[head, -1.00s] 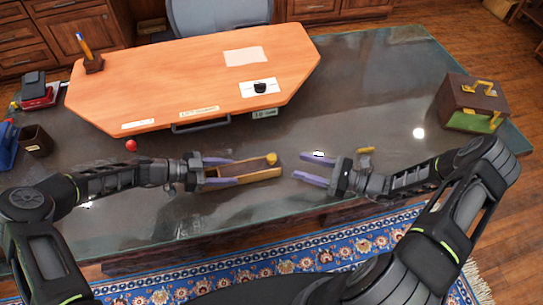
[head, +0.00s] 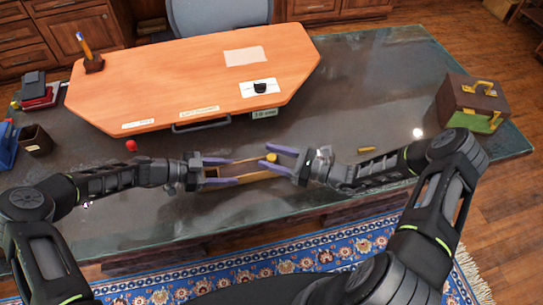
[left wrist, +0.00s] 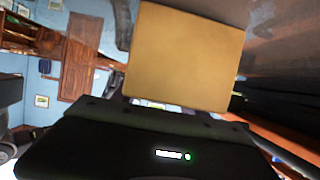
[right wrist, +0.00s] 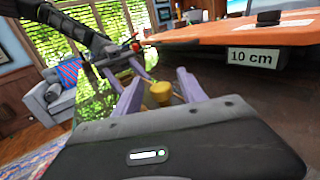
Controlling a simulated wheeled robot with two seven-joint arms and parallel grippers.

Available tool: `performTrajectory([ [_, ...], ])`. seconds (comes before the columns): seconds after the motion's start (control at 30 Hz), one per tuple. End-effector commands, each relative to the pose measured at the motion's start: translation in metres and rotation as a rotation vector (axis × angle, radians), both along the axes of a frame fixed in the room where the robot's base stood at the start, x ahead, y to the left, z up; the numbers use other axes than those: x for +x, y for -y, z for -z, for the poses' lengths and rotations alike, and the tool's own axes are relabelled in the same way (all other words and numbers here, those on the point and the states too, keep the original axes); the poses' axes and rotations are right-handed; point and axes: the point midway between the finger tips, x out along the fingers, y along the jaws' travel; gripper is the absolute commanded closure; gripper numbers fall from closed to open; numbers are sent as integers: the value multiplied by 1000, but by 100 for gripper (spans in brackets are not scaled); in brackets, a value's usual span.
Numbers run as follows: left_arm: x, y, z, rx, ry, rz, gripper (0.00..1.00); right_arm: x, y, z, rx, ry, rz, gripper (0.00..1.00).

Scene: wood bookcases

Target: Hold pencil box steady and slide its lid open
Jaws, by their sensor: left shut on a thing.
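The pencil box (head: 254,177) is a long wooden box on the glass desk, with a yellow knob (head: 271,157) near its right end. My left gripper (head: 235,171) is shut on the box's left part, one finger along each long side. A plain tan face, apparently the box, fills the upper middle of the left wrist view (left wrist: 185,55). My right gripper (head: 267,160) is open at the box's right end, its fingers on either side of the knob. The right wrist view shows the knob (right wrist: 159,92) between the spread fingers, with no clear contact. The fingers partly cover the box.
An orange board (head: 195,80) lies behind the box, with a dark handle on its near edge. A red ball (head: 131,146) is left of the box. A small yellow piece (head: 367,150) lies near my right arm. A brown case (head: 473,100) stands far right.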

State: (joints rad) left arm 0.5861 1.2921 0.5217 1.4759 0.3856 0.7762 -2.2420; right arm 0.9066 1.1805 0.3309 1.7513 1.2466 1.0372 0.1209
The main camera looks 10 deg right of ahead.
Motion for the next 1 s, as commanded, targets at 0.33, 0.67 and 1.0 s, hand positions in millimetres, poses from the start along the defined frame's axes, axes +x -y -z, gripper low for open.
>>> performTrajectory([
  [0.33, 0, 0, 0, 0, 0, 0, 100, 0, 0, 0, 0, 0, 0, 80],
  [0.67, 0, 0, 0, 0, 0, -1, 100, 0, 0, 0, 0, 0, 0, 100],
  [1.0, 0, 0, 0, 0, 0, -1, 100, 0, 0, 0, 0, 0, 0, 100],
])
